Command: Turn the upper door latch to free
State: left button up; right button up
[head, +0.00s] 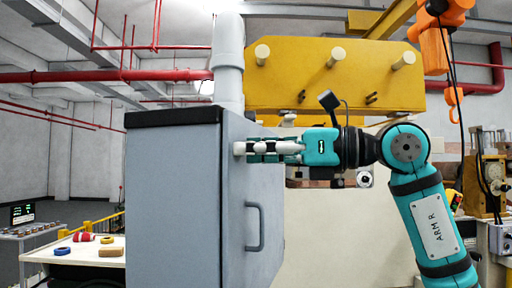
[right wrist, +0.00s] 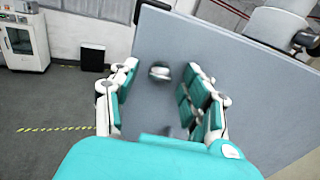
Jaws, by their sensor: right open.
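The grey cabinet (head: 172,200) with a black top edge stands left of centre in the head view. Its door (head: 264,195) faces right and carries a grey bar handle (head: 255,228). My right gripper (head: 241,148) reaches in from the right at the upper part of the door, above the handle. In the right wrist view the gripper (right wrist: 162,68) is open, with a finger on each side of a small rounded silver-and-dark latch (right wrist: 160,73) on the grey panel. Gaps show between the latch and both fingers. In the head view the gripper hides the latch. My left gripper is not in view.
A yellow beam (head: 300,85) with pale pegs is above and behind my right gripper. A grey-white pipe (head: 228,60) rises from the cabinet top. An orange hoist (head: 436,45) hangs at the upper right. A table (head: 90,257) with small items stands at the left.

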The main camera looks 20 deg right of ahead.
jog(key=shift+c, duration=0.4)
jog(key=c, duration=0.7)
jog(key=shift+s+a+r, duration=0.15)
jog(key=shift+s+a, duration=0.05)
jog(key=shift+s, duration=0.05)
grip_shut()
